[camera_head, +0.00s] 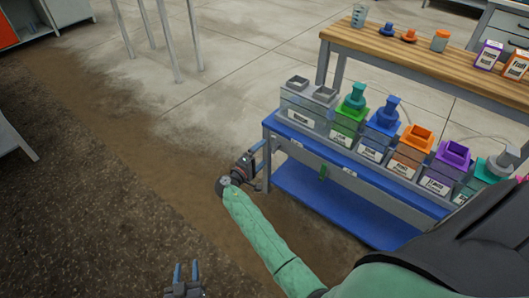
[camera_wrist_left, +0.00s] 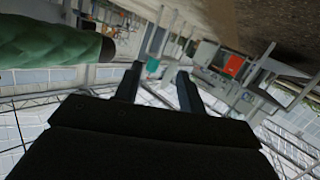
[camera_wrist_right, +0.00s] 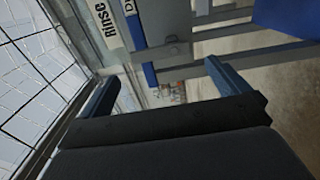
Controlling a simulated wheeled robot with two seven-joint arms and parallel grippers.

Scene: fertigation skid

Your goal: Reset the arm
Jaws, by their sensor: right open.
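My left gripper (camera_head: 187,267) is at the bottom edge of the head view, over the dark soil, its two fingers pointing up the picture. In the left wrist view its fingers (camera_wrist_left: 160,72) stand apart with nothing between them. My right gripper (camera_head: 262,165) is at the left end of the blue-topped skid (camera_head: 345,177), at the end of my green arm. In the right wrist view its fingers (camera_wrist_right: 163,70) are spread and empty, with the skid frame and a "Rinse" label (camera_wrist_right: 103,22) beyond them. I cannot tell whether it touches the frame.
Several containers stand in a row on the skid, among them a grey one (camera_head: 304,103), a green one (camera_head: 348,118) and an orange one (camera_head: 410,150). A wooden-topped bench (camera_head: 400,52) stands behind. Open floor (camera_head: 130,190) lies left of the skid.

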